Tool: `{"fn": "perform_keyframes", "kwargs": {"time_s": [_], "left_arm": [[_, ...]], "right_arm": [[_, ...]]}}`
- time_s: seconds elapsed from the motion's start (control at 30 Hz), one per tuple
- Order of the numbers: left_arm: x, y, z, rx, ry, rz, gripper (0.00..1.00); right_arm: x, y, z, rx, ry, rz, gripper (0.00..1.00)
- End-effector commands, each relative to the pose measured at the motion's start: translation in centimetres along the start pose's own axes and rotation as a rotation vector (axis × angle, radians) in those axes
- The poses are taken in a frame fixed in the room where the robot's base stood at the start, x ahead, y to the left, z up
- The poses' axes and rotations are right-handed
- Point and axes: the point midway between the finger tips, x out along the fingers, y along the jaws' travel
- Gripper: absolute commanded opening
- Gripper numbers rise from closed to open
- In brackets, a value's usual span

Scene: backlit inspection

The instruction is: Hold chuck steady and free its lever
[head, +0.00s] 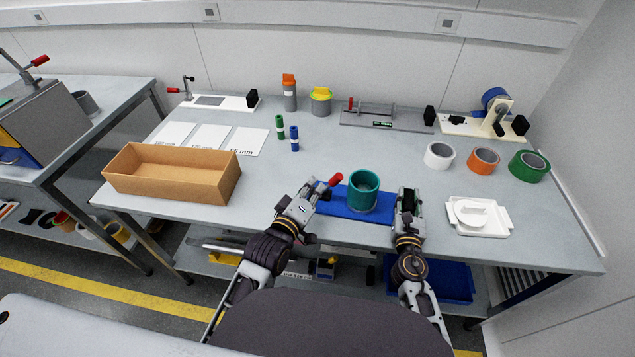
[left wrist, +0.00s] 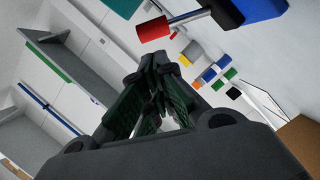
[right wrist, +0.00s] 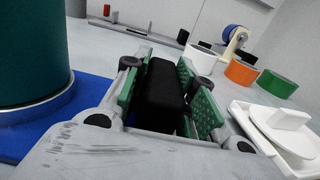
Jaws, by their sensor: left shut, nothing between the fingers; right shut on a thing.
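The chuck appears to be the teal cylinder (head: 363,190), upright on a blue mat (head: 340,205); its side also shows in the right wrist view (right wrist: 32,50). The lever has a red grip (head: 335,180) at the chuck's left; in the left wrist view the red grip (left wrist: 153,28) sits on a metal rod that runs to a black block (left wrist: 232,12). My left gripper (head: 314,190) is shut and empty, just left of the red grip and apart from it. My right gripper (right wrist: 165,90) is shut on a black block (right wrist: 163,82), right of the chuck.
A cardboard box (head: 172,190) stands at the left. A white tray (head: 480,228) lies right of my right gripper. White (head: 439,155), orange (head: 484,160) and green (head: 529,165) tape rolls stand behind it. Small green (head: 280,127) and blue (head: 294,138) cylinders stand behind the mat.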

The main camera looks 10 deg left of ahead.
Motion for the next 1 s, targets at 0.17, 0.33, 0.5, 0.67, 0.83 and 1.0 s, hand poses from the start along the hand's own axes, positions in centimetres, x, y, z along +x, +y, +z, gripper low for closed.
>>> {"fn": "perform_keyframes", "kwargs": {"time_s": [0.17, 0.33, 0.5, 0.67, 0.83, 1.0], "left_arm": [[-1.5, 0.0, 0.0, 0.000, 0.000, 0.000, 0.00], [-2.5, 0.0, 0.0, 0.000, 0.000, 0.000, 0.00], [-3.1, 0.0, 0.0, 0.000, 0.000, 0.000, 0.00], [-3.2, 0.0, 0.0, 0.000, 0.000, 0.000, 0.00], [-3.2, 0.0, 0.0, 0.000, 0.000, 0.001, 0.00], [-3.2, 0.0, 0.0, 0.000, 0.000, 0.001, 0.00]], "right_arm": [[-0.1, 0.0, -0.5, -0.001, 0.007, 0.000, 0.00], [-0.1, 0.0, -0.5, -0.001, 0.007, 0.000, 0.00], [-0.1, 0.0, -0.5, -0.001, 0.007, 0.000, 0.00], [-0.1, 0.0, -0.4, -0.001, 0.007, 0.000, 0.00], [-0.1, 0.0, -0.4, -0.001, 0.007, 0.000, 0.00], [-0.1, 0.0, -0.4, -0.001, 0.007, 0.000, 0.32]]}}
